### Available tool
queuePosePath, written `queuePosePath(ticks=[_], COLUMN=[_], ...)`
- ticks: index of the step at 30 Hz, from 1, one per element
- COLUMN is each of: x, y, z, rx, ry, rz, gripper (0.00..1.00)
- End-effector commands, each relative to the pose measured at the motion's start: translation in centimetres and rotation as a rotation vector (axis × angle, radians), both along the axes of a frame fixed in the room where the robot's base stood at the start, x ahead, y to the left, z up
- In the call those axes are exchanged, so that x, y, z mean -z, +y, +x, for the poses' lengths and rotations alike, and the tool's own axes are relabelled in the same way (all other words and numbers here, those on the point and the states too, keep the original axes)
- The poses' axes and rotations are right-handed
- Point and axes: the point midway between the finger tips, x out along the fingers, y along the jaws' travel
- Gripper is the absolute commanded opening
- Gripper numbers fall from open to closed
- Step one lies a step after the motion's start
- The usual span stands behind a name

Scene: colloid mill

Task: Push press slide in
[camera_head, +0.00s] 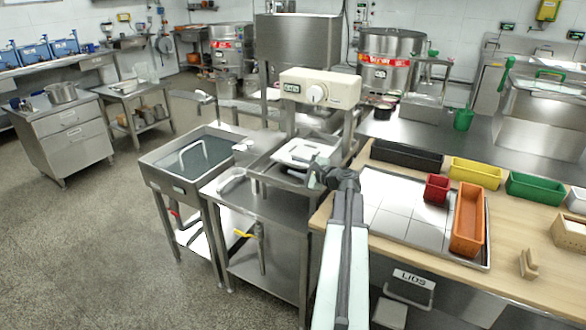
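A press-like unit stands in the middle, with a cream control box (342,90) and a round knob on a metal frame. Below the box is a white flat piece (296,152), which looks like the slide, over a metal tray (262,168). It seems to stick out toward the front left; how far in it sits I cannot tell. My arm reaches up from the bottom, and my gripper (316,174) is at the front right of the white piece, close to it. Whether they touch, and whether the fingers are open, is too small to tell.
A steel sink (180,183) adjoins on the left. On the right, a wooden counter (465,275) holds a tiled tray (385,226), a red bin (437,188), an orange bin (467,222), and yellow, green and black bins. The floor at left is clear.

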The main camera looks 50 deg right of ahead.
Motion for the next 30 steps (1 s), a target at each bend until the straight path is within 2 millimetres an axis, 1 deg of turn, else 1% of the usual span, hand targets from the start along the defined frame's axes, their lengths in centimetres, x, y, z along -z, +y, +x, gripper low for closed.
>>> queuePosePath(ticks=[1, 4, 6, 12, 14, 15, 16, 30], x=[0.5, 0.7, 0.7, 0.6, 0.6, 0.6, 0.6, 0.6], y=[-0.2, -0.3, -0.3, -0.3, -0.3, -0.3, -0.3, -0.4], z=[1.1, 2.4, 2.7, 2.7, 2.7, 2.6, 2.6, 2.6], rx=[-0.001, -0.001, 0.001, 0.002, 0.002, 0.002, 0.002, 0.002], ry=[0.000, 0.001, 0.001, 0.001, 0.000, 0.000, 0.000, 0.000], rz=[0.000, 0.000, 0.000, 0.000, 0.000, 0.000, 0.000, 0.000], gripper=[0.33, 0.33, 0.33, 0.33, 0.16, 0.05, 0.00, 0.00])
